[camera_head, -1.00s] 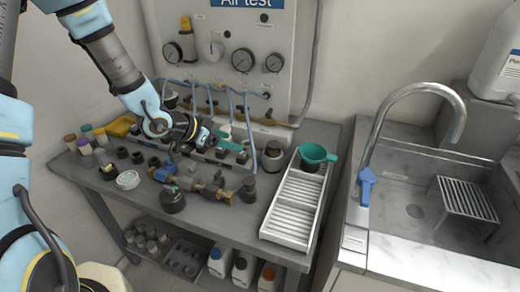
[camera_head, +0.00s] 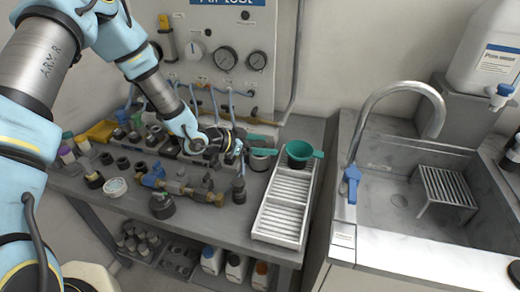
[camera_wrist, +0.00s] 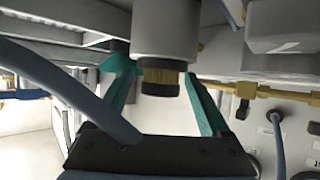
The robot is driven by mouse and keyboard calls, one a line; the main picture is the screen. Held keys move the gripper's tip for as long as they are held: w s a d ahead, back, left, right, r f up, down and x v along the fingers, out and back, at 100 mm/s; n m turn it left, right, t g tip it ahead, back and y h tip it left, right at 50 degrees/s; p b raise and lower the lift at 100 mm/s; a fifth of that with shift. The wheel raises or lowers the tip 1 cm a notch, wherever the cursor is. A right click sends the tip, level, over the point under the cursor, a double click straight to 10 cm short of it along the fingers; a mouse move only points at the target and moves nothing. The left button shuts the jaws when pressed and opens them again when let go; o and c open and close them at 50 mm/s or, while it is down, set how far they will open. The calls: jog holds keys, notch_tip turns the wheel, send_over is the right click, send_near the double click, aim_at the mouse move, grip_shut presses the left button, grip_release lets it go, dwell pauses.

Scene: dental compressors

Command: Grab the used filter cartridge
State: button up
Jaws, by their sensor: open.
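My gripper (camera_head: 257,146) is at the back of the bench, its teal fingers at a grey cylindrical cup (camera_head: 260,161). In the wrist view my gripper (camera_wrist: 158,82) is open, one finger on each side of a short cylinder with a brown-gold band and black end (camera_wrist: 159,84). This piece projects from the grey cup (camera_wrist: 165,35) and looks like the used filter cartridge, though its label or wear cannot be seen. I see no clear contact between the fingers and it. In the head view the fingers hide most of it.
Brass valve fittings (camera_head: 198,191) and a dark pot (camera_head: 162,205) lie in front. Blue hoses and the gauge panel (camera_head: 223,85) stand behind. The sink (camera_head: 400,200) is further right.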

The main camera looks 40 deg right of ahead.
jog(key=shift+x, duration=0.95)
grip_shut()
